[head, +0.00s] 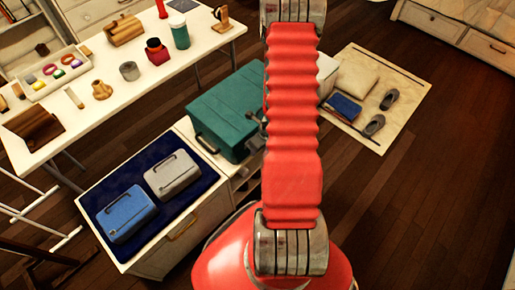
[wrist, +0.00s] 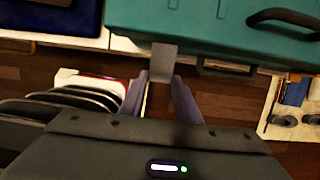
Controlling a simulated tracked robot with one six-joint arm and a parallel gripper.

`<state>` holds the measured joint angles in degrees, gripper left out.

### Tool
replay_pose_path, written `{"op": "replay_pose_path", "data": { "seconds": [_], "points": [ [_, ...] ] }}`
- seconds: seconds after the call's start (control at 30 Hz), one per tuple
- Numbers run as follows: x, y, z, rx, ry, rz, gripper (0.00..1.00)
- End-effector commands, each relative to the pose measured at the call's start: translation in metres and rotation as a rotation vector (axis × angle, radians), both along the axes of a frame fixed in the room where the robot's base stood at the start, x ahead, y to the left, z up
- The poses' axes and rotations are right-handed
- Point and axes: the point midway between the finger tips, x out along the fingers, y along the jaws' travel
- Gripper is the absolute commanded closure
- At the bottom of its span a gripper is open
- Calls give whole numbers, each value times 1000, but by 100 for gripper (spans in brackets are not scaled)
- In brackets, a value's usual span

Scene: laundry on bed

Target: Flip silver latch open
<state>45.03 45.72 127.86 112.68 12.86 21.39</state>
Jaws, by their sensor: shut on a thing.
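The teal case (head: 222,108) sits on a pale cabinet left of my red arm in the head view. In the wrist view the case (wrist: 200,38) fills the top, with a curved dark handle (wrist: 283,17) on it. The silver latch (wrist: 163,60) is a small grey plate hanging from the case's near edge. My gripper (wrist: 161,80) is shut on the latch, its two fingers at either side of the plate's lower end. In the head view the latch and fingertips are mostly hidden behind my arm.
A blue-lined tray (head: 100,190) holds a blue case (head: 127,213) and a grey case (head: 172,174) beside the teal case. A white table (head: 200,45) with several small items stands behind. A mat (head: 400,85) with slippers lies right. The wooden floor at right is clear.

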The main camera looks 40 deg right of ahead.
Motion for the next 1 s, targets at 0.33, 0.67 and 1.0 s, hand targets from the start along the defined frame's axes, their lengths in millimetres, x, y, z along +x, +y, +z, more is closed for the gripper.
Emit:
{"op": "replay_pose_path", "data": {
  "seconds": [0.33, 0.67, 1.0],
  "points": [
    [3, -2, 1, -2, -6, 0, 64],
    [1, 0, 0, 0, -3, 1, 56],
    [-3, 0, 13, -1, -3, 1, 56]
  ]
}}
